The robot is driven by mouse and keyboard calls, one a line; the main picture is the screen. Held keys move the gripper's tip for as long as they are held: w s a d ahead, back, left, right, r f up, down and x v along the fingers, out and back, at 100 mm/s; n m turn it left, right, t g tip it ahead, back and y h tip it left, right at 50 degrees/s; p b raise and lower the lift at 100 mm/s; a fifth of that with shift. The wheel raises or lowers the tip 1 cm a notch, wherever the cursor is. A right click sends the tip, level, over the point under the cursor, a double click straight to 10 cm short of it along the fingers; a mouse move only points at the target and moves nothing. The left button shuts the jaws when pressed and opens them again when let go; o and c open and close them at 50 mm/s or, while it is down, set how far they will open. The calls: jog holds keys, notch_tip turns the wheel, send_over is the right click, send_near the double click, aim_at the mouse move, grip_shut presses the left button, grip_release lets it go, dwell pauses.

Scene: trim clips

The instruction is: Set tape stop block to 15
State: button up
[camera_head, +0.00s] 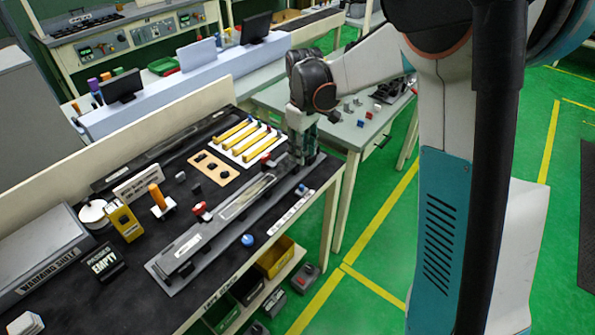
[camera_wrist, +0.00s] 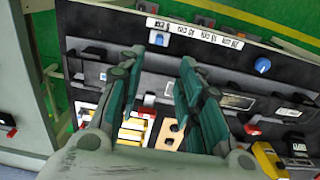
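A white strip with dark markings (camera_head: 290,212) lies along the bench's front edge; it also shows in the wrist view (camera_wrist: 205,36). A small blue-and-white block (camera_wrist: 159,38) sits at the strip's left end in the wrist view, and it shows at the far right end in the head view (camera_head: 301,189). It looks like the tape stop block; the strip's numbers are too small to read surely. My gripper (camera_head: 303,160) points down over the bench's right end. In the wrist view my gripper (camera_wrist: 160,62) is open and empty, with the block beyond the gap between its fingertips.
A blue knob (camera_head: 248,240) is on the bench front. A long grey fixture (camera_head: 215,225) with a red knob (camera_head: 199,208) lies behind the strip. Yellow bars (camera_head: 240,138) and a tan plate (camera_head: 213,169) lie farther back. A yellow bin (camera_head: 274,258) is below the bench.

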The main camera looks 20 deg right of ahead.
aim_at(302, 186)
jog(key=f+b, duration=0.3)
jog(key=f, duration=1.1)
jog(key=shift+w+f, duration=0.15)
jog(key=shift+w, duration=0.05)
jog(key=shift+c, duration=0.5)
grip_shut()
